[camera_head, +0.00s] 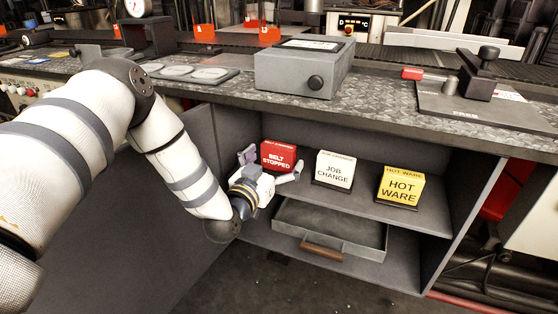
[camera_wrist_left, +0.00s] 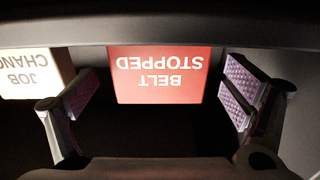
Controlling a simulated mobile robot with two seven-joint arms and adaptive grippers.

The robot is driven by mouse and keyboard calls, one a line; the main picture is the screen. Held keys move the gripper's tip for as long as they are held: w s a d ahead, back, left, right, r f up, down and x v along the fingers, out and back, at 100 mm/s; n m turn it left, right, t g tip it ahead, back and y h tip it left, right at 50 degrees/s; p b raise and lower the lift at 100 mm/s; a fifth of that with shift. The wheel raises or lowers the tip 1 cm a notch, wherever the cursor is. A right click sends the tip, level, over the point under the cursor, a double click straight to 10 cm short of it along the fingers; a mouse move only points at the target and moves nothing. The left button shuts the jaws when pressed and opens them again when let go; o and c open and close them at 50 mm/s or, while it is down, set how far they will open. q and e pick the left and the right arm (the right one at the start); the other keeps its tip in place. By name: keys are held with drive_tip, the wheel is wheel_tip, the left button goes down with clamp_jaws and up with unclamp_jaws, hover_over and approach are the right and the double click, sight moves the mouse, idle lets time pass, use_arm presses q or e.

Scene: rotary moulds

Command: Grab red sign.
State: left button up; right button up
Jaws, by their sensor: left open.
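The red sign (camera_head: 279,157), a block reading "BELT STOPPED", stands on the upper shelf inside the open cabinet, at the left of a row of signs. My left gripper (camera_head: 272,170) is open just in front of it, inside the cabinet opening. In the left wrist view the red sign (camera_wrist_left: 160,75) appears upside down between the two spread fingers of the left gripper (camera_wrist_left: 160,100), with gaps on both sides and no contact visible. The gripper hides the sign's lower left part in the head view. My right gripper is not in view.
A white "JOB CHANGE" sign (camera_head: 335,170) and a yellow "HOT WARE" sign (camera_head: 400,187) stand to the right on the same shelf. A grey tray (camera_head: 330,222) with a brown handle is below. The counter edge (camera_head: 400,125) overhangs the shelf, and the cabinet door (camera_head: 185,220) is at left.

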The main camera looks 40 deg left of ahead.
use_arm(q)
drive_tip(key=shift+w+a, duration=0.2)
drive_tip(key=shift+w, duration=0.9)
drive_tip(key=c, duration=1.3)
